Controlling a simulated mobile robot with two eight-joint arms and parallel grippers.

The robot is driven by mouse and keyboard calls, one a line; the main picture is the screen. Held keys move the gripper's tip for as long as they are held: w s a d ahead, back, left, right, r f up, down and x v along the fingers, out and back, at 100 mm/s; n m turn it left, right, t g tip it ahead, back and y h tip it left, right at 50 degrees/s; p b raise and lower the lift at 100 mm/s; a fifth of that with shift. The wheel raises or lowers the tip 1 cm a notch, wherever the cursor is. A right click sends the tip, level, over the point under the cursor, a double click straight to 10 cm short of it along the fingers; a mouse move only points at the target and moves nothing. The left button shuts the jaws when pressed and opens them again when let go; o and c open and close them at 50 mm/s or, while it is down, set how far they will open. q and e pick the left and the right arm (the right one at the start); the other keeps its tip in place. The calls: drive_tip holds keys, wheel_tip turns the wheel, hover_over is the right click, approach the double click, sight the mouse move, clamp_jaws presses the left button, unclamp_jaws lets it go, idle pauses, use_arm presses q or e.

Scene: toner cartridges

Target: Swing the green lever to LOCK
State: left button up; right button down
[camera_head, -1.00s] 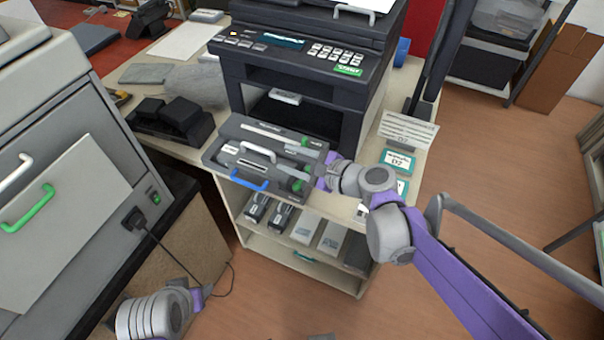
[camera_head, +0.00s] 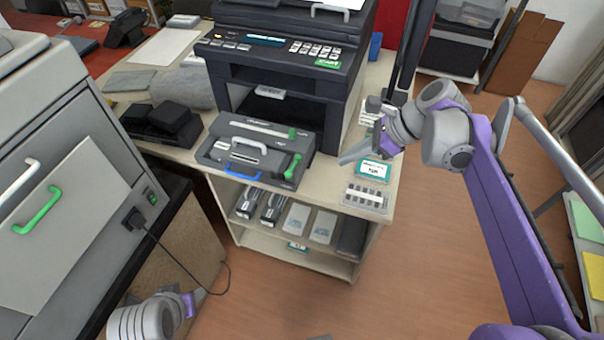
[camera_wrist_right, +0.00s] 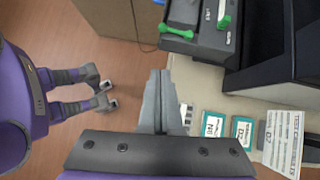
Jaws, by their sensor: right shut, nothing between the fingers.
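The dark grey unit (camera_head: 215,152) lies on the table in front of the printer. A short green lever (camera_head: 293,166) is at its right end, slanting up to the right; it also shows in the right wrist view (camera_wrist_right: 177,31). I cannot read the lettering beside it. A pale bar with a green end (camera_head: 291,133) runs behind it. My right gripper (camera_head: 345,159) is to the right of the unit, apart from the lever; its fingers (camera_wrist_right: 159,90) are together and empty. My left gripper (camera_wrist_right: 108,95) is over the floor, fingers apart and empty.
The black printer (camera_head: 290,75) stands behind the unit. Teal-labelled boxes (camera_head: 374,170) and a grey box (camera_head: 366,198) sit at the table's right end. A grey cabinet (camera_head: 75,130) with a separate green handle (camera_head: 37,210) stands left. Cartridges (camera_head: 272,207) lie on the shelf below.

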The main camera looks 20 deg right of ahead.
sight(293, 166)
drive_tip(key=shift+w, duration=0.15)
drive_tip(key=x, duration=0.4)
drive_tip(key=a+r+x, duration=0.1)
drive_tip(key=x, duration=0.7)
drive_tip(key=shift+w+a, duration=0.35)
drive_tip(key=shift+w, duration=0.05)
drive_tip(key=shift+w+a+f, duration=0.1)
drive_tip(key=shift+w+a, duration=0.15)
drive_tip(key=shift+a, duration=0.15)
drive_tip(key=shift+a, duration=0.1)
